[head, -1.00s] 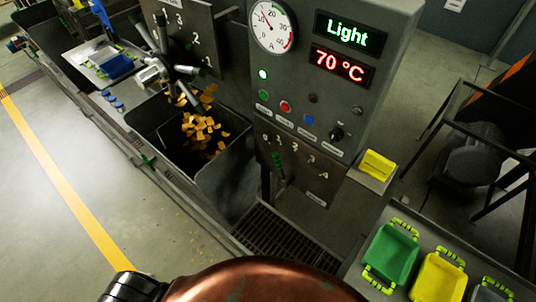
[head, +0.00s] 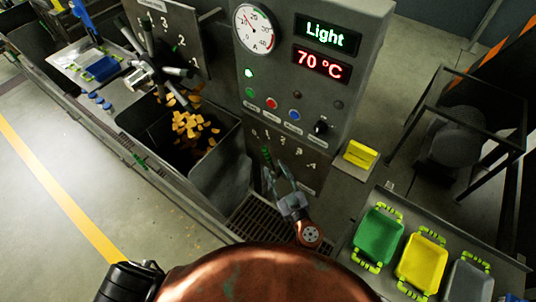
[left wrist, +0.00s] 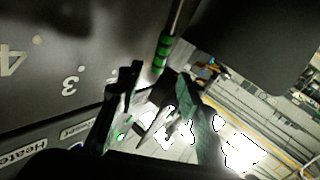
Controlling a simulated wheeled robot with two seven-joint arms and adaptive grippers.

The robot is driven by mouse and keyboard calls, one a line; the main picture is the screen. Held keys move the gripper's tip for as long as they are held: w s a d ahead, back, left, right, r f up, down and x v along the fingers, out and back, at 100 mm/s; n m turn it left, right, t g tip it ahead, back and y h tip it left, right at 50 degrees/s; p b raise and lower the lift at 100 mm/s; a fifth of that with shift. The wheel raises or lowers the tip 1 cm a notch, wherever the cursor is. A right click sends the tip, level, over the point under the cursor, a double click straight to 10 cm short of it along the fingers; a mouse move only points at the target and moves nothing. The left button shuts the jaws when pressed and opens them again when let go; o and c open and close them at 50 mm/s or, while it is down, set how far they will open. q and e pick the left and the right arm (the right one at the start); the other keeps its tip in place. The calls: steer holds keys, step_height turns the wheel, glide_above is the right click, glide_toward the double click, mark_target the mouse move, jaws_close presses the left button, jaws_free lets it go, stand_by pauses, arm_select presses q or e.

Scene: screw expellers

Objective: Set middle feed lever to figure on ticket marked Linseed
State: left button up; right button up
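A feed lever with a green-banded handle (head: 266,155) is on the lower front of the grey machine, below a scale numbered 0 to 4. Its exact setting is too small to tell. In the left wrist view the green handle (left wrist: 162,50) stands just beyond the fingertips. My left gripper (head: 278,173) is open and empty, close below and right of the handle; its fingers (left wrist: 158,80) also show apart in the left wrist view. No ticket reading Linseed is legible. My right gripper is not in view.
The machine panel has a gauge (head: 254,29), a Light display (head: 327,34) and a 70 °C display (head: 322,65). A spoked wheel (head: 150,68) and a bin (head: 170,145) of brown pieces are left. A yellow block (head: 360,154) and green (head: 379,236) and yellow trays (head: 422,261) are right.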

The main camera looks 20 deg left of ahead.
mark_target(267, 154)
arm_select(q)
steer(key=p+x, duration=0.1)
steer(key=x, duration=0.5)
steer(key=shift+w+a+r+p, duration=0.15)
steer(key=shift+w+a+p, duration=0.1)
steer(key=shift+w+p, duration=0.1)
steer(key=shift+w+a, duration=0.25)
steer(key=shift+c, duration=0.2)
steer(key=c, duration=0.8)
jaws_close()
